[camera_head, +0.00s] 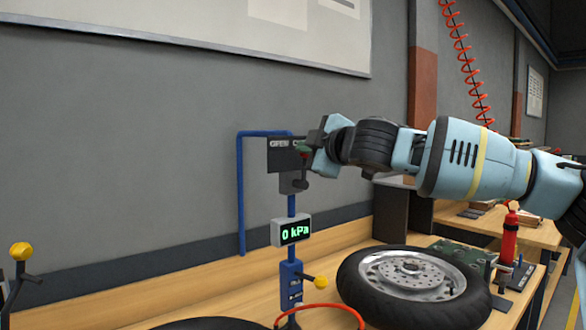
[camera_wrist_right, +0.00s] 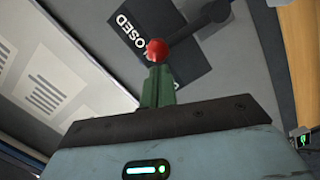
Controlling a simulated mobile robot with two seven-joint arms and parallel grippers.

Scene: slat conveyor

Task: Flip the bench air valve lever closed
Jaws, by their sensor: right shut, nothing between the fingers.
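The air valve has a dark label plate (camera_head: 283,155) on a blue pipe against the wall; in the head view my gripper partly covers its lettering. In the right wrist view, the plate (camera_wrist_right: 140,38) reads CLOSED. The valve lever (camera_wrist_right: 188,42) is a dark arm ending in a red ball knob (camera_wrist_right: 156,48), which lies over the plate beside that word. My right gripper (camera_head: 304,149) is at the plate's right side. Its green fingers (camera_wrist_right: 157,86) are shut and empty, with their tips right at the knob; I cannot tell whether they touch. My left gripper is out of view.
Below the valve, a display (camera_head: 291,231) reads 0 kPa, above a blue fitting with a yellow knob (camera_head: 320,282). A wheel (camera_head: 410,275) lies on the bench, with a red bottle (camera_head: 509,235) to its right. Another yellow knob (camera_head: 21,251) stands at the left edge.

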